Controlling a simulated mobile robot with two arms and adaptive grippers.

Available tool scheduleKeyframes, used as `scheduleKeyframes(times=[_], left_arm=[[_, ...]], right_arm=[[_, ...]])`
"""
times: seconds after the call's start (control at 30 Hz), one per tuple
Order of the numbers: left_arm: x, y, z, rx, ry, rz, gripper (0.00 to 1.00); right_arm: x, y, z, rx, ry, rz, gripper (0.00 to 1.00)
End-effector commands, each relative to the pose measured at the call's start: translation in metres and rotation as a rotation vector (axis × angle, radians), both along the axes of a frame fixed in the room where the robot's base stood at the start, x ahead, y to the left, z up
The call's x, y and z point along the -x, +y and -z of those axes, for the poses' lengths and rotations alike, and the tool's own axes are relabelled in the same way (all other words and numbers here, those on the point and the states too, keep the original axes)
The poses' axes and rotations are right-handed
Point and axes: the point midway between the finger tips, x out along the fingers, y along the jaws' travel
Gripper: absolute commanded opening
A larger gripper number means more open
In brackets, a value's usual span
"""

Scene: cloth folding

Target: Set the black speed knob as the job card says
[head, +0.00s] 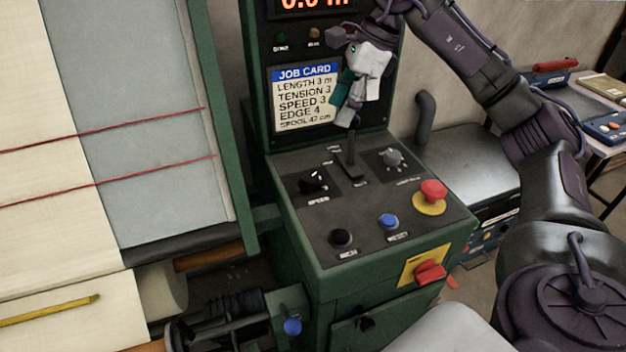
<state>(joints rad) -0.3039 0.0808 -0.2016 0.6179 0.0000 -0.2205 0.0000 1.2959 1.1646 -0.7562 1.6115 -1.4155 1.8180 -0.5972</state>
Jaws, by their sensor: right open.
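The black speed knob (314,181) sits at the left of the sloped green control panel (330,225), above the printed word SPEED. It has a light pointer mark; I cannot read the number it points to. The job card (303,98) on the upright panel reads length 3 m, tension 3, speed 3, edge 4, spool 47 cm. My right gripper (350,108) is open and hangs above the lever in the panel's middle, up and right of the speed knob and apart from it. It covers the card's right edge. My left gripper is not in view.
A black lever (352,158) stands right of the speed knob, with a grey knob (393,158) beyond. A red stop button (432,192), a blue button (388,221) and a black button (341,238) are nearby. Cloth with red lines (160,120) lies left.

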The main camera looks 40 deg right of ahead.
Motion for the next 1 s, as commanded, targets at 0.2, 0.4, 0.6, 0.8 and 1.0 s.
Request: scheduleKeyframes(times=[0.2, 0.4, 0.6, 0.8, 1.0], left_arm=[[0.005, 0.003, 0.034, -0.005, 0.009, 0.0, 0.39], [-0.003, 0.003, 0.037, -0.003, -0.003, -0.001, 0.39], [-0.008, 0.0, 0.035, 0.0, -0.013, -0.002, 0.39], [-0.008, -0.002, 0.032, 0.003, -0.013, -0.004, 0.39], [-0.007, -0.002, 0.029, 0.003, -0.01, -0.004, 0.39]], right_arm=[[0.0, 0.0, 0.033, 0.0, 0.0, 0.0, 0.67], [-0.001, 0.003, 0.044, 0.001, 0.003, -0.001, 0.67], [-0.007, 0.014, 0.074, 0.0, 0.005, -0.002, 0.67], [-0.014, 0.029, 0.114, 0.0, 0.006, -0.002, 0.67], [-0.021, 0.04, 0.146, 0.0, 0.003, -0.001, 0.67]])
